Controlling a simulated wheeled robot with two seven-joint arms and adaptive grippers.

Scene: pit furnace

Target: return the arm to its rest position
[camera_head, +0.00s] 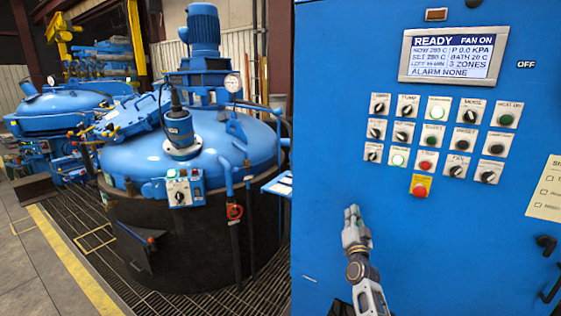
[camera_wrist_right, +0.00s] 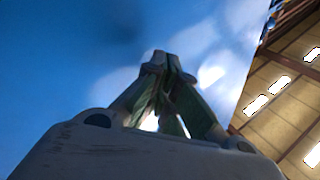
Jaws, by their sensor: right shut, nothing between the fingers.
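My right gripper (camera_head: 353,213) is in front of the lower left part of the blue control cabinet (camera_head: 345,130) in the head view. It points upward and stands below and left of the buttons. Its fingers are together with nothing between them; the closed fingertips also show in the right wrist view (camera_wrist_right: 167,60). The right arm comes up from the bottom edge of the head view. Whether the gripper touches the cabinet face cannot be told. My left gripper is not in view.
The cabinet carries a display (camera_head: 450,54) reading READY, several knobs and lit buttons, and a red stop button on yellow (camera_head: 421,187). A blue-lidded pit furnace (camera_head: 190,150) stands at left over grating (camera_head: 110,262). A door handle (camera_head: 550,285) sticks out at lower right.

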